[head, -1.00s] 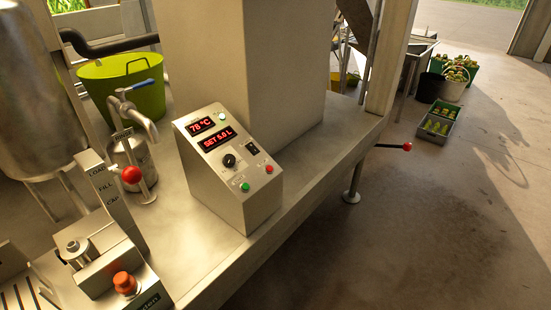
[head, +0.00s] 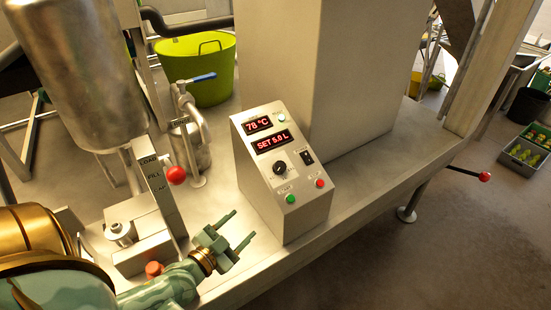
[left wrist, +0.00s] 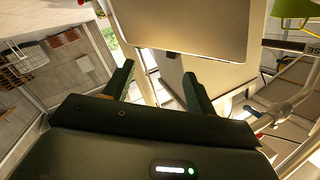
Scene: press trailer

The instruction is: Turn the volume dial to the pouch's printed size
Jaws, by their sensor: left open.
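The control box (head: 285,212) stands on the steel table. Its sloped face carries a black volume dial (head: 279,168) below two red displays. The upper display (head: 258,124) reads 78 °C and the lower display (head: 271,142) reads SET 5.0 L. My left gripper (head: 243,228) is open and empty, to the left of the box's lower front and apart from it. Its two fingers also show in the left wrist view (left wrist: 158,85), with nothing between them. I cannot make out a pouch or a printed size in any view. My right gripper is not in view.
A green button (head: 290,199), a red button (head: 320,183) and a black switch (head: 307,157) sit near the dial. A red-knobbed lever (head: 176,175) by the LOAD/FILL/CAP plate stands left of the box. A large pillar (head: 345,90) rises behind.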

